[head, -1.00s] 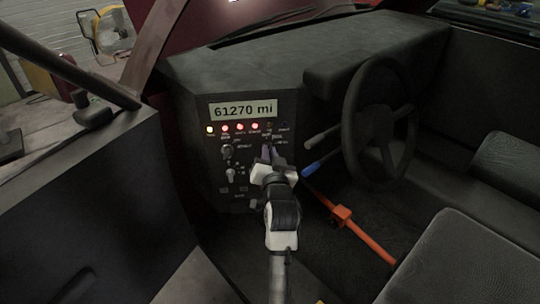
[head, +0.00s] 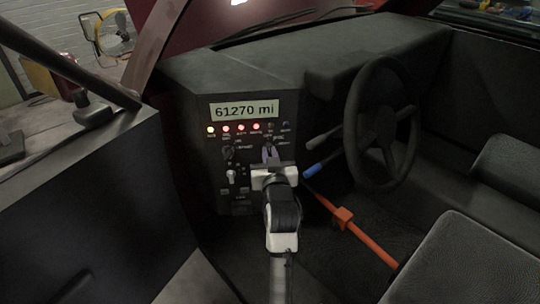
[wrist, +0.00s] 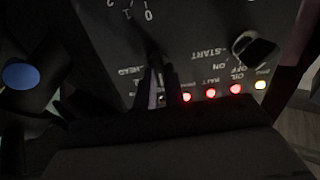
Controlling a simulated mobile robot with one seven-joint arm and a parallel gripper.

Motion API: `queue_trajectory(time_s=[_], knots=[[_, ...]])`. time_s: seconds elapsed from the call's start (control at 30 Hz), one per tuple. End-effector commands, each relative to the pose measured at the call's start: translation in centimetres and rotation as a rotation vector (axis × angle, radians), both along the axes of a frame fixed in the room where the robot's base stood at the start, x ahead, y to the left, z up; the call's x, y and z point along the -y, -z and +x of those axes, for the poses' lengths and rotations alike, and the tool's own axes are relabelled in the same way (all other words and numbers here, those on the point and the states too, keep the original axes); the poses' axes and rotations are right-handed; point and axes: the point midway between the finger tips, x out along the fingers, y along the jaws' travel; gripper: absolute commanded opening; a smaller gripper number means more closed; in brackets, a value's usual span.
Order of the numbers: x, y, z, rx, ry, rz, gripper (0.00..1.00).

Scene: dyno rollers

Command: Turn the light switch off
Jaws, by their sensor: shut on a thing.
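The light switch (wrist: 153,50) is a dark rotary knob on the black dash panel, beside the marks 0, 1, 2 and a partly hidden label reading "HEAD". The wrist view shows it upside down and dim. My gripper (wrist: 161,88) has its two fingers close together at the knob, shut on it. The knob's exact pointing direction is too dark to tell. In the head view my gripper (head: 269,154) reaches the right side of the panel, and its fingers hide most of the knob.
A key switch (wrist: 255,50) marked ON, OFF and START sits beside it. A row of lit lamps (head: 241,128) runs under the mileage display (head: 244,109). The steering wheel (head: 381,122), a blue-tipped lever (head: 316,170) and an orange bar (head: 345,219) are to the right.

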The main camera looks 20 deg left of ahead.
Motion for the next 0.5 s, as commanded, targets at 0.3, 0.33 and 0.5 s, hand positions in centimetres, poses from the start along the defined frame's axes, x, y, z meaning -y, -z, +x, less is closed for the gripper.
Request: queue_trajectory(time_s=[0.3, 0.33, 0.5], knots=[[0.00, 0.06, -0.01, -0.001, 0.000, -0.001, 0.25], [0.00, 0.05, -0.01, -0.001, 0.000, -0.001, 0.29], [-0.01, 0.03, 0.00, -0.001, 0.000, 0.000, 0.33]])
